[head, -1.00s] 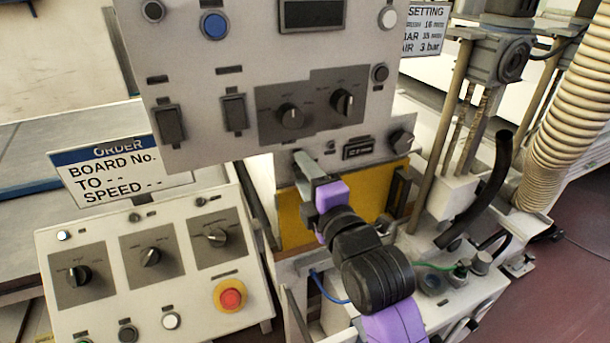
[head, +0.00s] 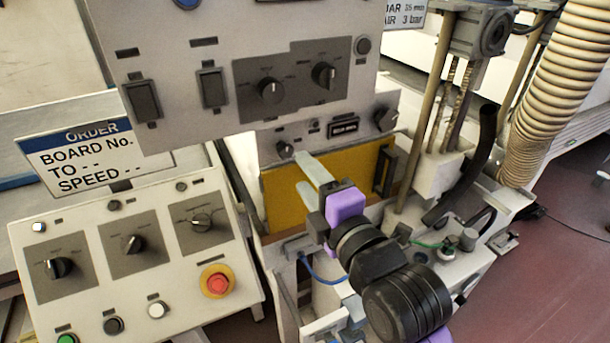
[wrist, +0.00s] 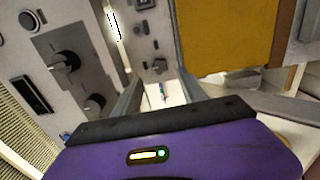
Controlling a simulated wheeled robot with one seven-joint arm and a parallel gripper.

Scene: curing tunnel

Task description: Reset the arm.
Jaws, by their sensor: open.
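My gripper (head: 305,174) is open and empty. In the head view its two pale fingers reach up and left, overlapping the yellow panel (head: 285,205) below the small control strip. Whether the fingertips touch anything cannot be told. In the wrist view the two fingers of my gripper (wrist: 161,88) stand apart with nothing between them. The yellow panel also shows at the upper right of the wrist view (wrist: 225,35).
The upper control box (head: 165,55) with switches and knobs hangs close above. A sloped console (head: 85,225) with a red button (head: 217,282) and an order sign (head: 85,160) stand left. A post (head: 420,125), a black hose (head: 468,175) and a ribbed duct (head: 550,90) stand right.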

